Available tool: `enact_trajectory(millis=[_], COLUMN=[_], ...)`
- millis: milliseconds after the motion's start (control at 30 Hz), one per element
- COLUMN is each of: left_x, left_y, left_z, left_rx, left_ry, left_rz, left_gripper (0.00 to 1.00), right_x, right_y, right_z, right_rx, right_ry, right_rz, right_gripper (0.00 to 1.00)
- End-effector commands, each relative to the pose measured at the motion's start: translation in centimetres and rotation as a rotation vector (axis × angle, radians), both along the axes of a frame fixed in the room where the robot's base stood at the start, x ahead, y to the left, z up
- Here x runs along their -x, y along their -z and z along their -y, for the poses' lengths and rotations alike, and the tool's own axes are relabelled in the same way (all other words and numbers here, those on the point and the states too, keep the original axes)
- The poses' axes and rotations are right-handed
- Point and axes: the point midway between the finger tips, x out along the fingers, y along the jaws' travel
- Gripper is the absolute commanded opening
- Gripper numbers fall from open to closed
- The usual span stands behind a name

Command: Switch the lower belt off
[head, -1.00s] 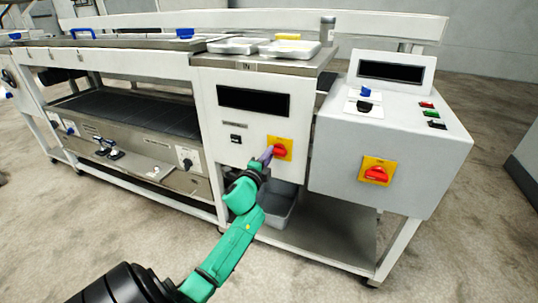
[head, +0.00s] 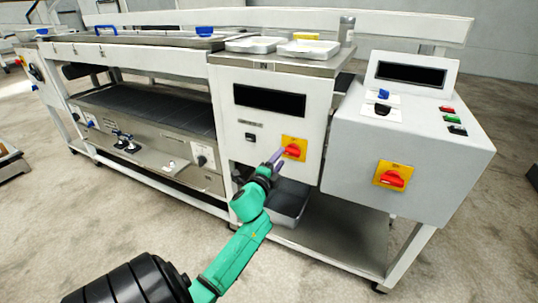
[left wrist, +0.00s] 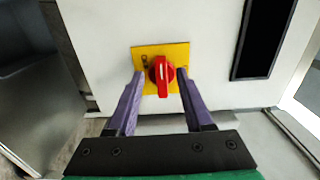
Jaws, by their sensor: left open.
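A red rotary knob on a yellow plate (head: 293,149) is on the white front panel below a dark display. The dark lower belt (head: 150,107) lies at the left, above a metal panel with a small knob (head: 202,160). My right gripper is not in view.
A grey control box (head: 410,150) at the right carries a second red and yellow switch (head: 393,177) and small buttons. A grey bin (head: 288,203) stands below the panel. Trays (head: 303,49) lie on top. The floor in front is clear.

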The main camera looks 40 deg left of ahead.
Motion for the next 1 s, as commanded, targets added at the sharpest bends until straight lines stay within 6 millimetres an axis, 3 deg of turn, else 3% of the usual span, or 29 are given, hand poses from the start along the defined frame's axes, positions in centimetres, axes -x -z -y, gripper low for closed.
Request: enact_trajectory(millis=[200,400,533,1000], left_x=[6.2,10.2,11.0,11.0], left_y=[0.1,0.1,0.0,0.0], left_z=[2.1,3.6,3.9,3.9], left_rx=[0.004,0.004,0.002,0.002], left_ry=[-0.002,-0.001,0.000,0.001], left_rz=[-0.005,-0.003,0.000,0.000], left_gripper=[0.51,0.51,0.51,0.51], right_x=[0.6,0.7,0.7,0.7], right_y=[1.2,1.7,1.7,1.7], right_z=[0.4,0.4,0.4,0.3], right_rx=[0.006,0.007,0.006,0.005], right_ry=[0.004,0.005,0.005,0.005], right_rz=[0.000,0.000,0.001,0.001], right_gripper=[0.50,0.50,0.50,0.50])
